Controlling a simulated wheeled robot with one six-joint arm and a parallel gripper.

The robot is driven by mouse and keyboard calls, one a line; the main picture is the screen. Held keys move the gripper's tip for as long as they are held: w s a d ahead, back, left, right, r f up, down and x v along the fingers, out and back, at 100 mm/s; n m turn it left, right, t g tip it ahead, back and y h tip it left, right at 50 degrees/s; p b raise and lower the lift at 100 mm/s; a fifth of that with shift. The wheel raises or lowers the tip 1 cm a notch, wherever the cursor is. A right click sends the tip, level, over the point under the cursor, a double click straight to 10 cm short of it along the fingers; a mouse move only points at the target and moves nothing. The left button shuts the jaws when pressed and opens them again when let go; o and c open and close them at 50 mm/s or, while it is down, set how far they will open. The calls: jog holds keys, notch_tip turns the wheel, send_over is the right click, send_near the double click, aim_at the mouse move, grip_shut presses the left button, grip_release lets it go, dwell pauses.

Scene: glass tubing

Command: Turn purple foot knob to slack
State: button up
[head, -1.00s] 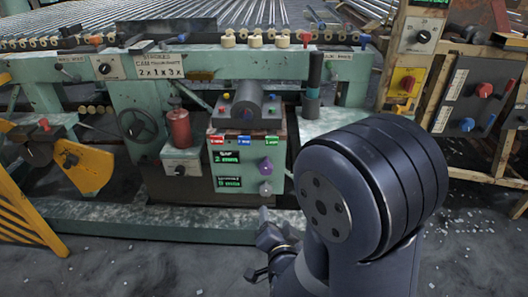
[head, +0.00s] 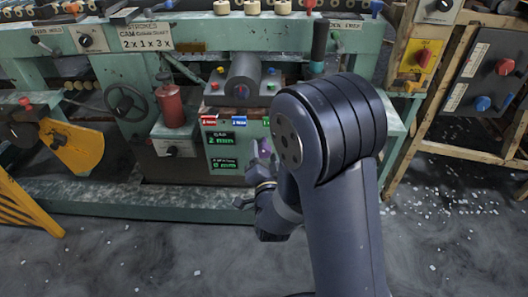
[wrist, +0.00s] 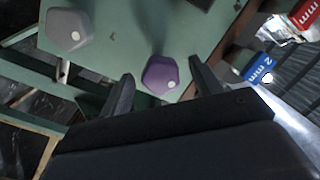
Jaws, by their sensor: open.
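The purple knob (wrist: 160,74) shows in the wrist view on a green panel, with a pale dot on its face. My gripper (wrist: 159,76) is open, with one finger on each side of the purple knob in that view; I cannot tell whether the fingers reach around it or touch it. In the head view the purple knob (head: 264,147) sits at the right of the green control box (head: 198,160), partly hidden by my arm. My gripper (head: 247,197) shows just below and left of it there.
A grey knob (wrist: 68,30) with a pale dot sits beside the purple one in the wrist view. Red and blue labels (head: 225,122) run along the box top, above two green displays (head: 222,138). A red cylinder (head: 170,105) stands left of the box. The floor in front is open.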

jog(key=shift+w+a, duration=0.1)
jog(key=shift+w, duration=0.7)
jog(key=shift+c, duration=0.4)
jog(key=c, duration=0.9)
